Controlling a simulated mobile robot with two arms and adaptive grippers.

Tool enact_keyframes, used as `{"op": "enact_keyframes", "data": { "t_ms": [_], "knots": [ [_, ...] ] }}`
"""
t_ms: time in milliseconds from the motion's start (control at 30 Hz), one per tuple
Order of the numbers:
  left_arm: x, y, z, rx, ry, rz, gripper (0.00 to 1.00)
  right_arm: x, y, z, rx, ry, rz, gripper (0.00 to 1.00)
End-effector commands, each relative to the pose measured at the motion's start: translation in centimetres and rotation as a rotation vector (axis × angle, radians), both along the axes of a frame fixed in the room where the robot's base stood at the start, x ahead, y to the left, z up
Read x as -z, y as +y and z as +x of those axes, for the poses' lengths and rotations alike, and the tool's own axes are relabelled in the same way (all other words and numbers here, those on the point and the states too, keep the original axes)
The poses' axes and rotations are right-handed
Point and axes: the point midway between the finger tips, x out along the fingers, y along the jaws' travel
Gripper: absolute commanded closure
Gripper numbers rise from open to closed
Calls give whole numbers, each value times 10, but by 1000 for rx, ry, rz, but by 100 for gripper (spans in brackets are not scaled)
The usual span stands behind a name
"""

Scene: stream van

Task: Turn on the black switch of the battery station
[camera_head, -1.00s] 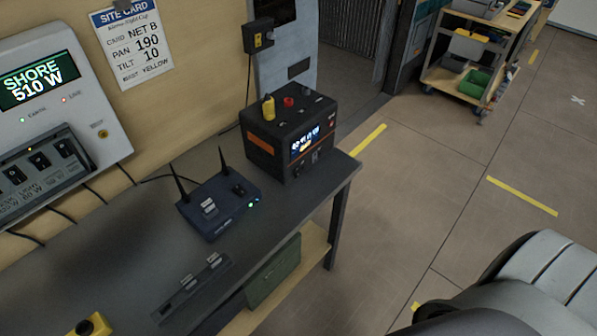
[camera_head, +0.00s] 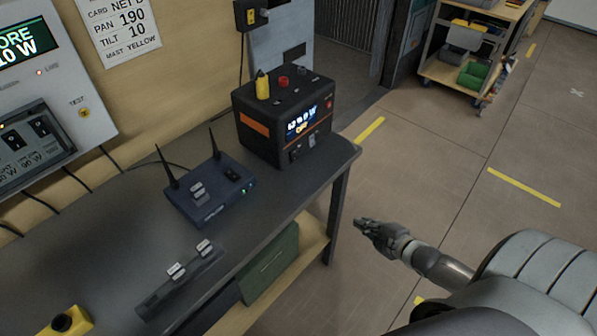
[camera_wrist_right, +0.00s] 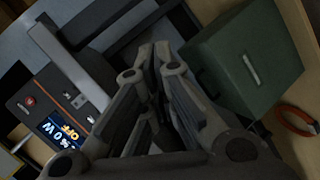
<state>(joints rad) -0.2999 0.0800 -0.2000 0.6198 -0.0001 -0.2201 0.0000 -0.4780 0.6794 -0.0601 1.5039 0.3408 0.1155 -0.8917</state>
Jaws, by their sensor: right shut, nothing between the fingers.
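The battery station (camera_head: 285,120) is a black box with an orange side stripe and a lit screen, standing at the far right end of the dark bench. Small controls sit below its screen, among them a dark one (camera_head: 295,154); I cannot tell its position. In the right wrist view the station (camera_wrist_right: 22,92) is at the left, tilted, its screen showing orange "OFF" and "0 W". My right gripper (camera_head: 362,226) is shut and empty, in the air right of the bench, apart from the station. Its fingers also show in the right wrist view (camera_wrist_right: 155,55). My left gripper is out of view.
A blue router (camera_head: 210,192) with two antennas stands on the bench (camera_head: 130,225), left of the station. A dark strip (camera_head: 180,287) with pale switches lies at the front edge. A green box (camera_head: 270,263) sits on the lower shelf.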

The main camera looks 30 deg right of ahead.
Motion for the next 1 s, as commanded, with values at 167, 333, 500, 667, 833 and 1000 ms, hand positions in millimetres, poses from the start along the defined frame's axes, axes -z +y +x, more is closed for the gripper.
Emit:
{"op": "enact_keyframes", "data": {
  "t_ms": [167,333,500,667,833,1000],
  "knots": [
    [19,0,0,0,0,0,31,-78,28,35,-200,-196,-147,100],
    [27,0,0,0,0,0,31,-130,58,47,-325,-327,-237,100],
    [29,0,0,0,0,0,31,-154,73,49,-380,-387,-276,100],
    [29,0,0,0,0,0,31,-158,75,49,-388,-398,-282,100],
    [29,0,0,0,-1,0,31,-158,75,49,-387,-397,-281,100],
    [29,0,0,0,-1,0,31,-157,76,53,-385,-396,-280,100]
  ]
}}
